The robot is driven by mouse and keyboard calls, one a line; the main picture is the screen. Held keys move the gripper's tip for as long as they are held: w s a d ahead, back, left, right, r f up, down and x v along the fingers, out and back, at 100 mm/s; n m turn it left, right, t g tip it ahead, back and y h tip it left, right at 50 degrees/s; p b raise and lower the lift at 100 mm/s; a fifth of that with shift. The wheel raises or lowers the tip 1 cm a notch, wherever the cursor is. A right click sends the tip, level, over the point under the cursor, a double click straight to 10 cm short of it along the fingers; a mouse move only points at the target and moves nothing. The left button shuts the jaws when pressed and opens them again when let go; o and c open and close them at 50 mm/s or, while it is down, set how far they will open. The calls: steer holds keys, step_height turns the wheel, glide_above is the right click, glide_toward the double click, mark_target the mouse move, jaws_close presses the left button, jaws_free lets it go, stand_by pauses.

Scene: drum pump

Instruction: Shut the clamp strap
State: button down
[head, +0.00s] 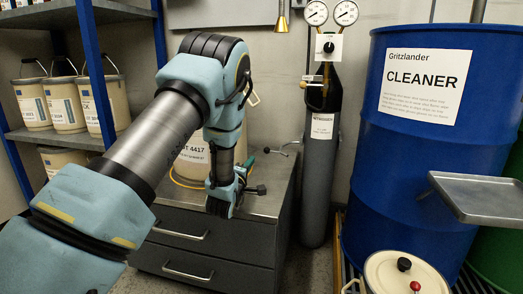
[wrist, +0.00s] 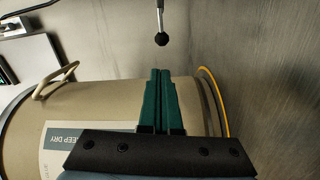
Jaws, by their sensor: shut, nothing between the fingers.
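My gripper (wrist: 160,72) is shut and empty, its two green fingers together. In the head view my gripper (head: 248,163) is above the cabinet top, beside the beige container and left of the grey gas cylinder (head: 318,165). A thin metal rod with a black ball knob (wrist: 161,39) is just beyond the fingertips in the wrist view, apart from them. In the head view the rod (head: 284,152) reaches left from near the cylinder. I cannot make out a strap band or whether the clamp is open.
The beige container (wrist: 110,95) lies close beside and below my fingers in the wrist view. A yellow hose (wrist: 216,100) curves at its base. The grey cabinet (head: 205,245) is underneath. A blue drum (head: 410,170) stands right of the cylinder; shelves (head: 60,138) are at left.

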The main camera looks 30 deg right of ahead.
steer(key=b+x, duration=0.2)
steer(key=x, duration=0.8)
steer(key=shift+d+b, duration=0.1)
steer(key=shift+b, duration=0.25)
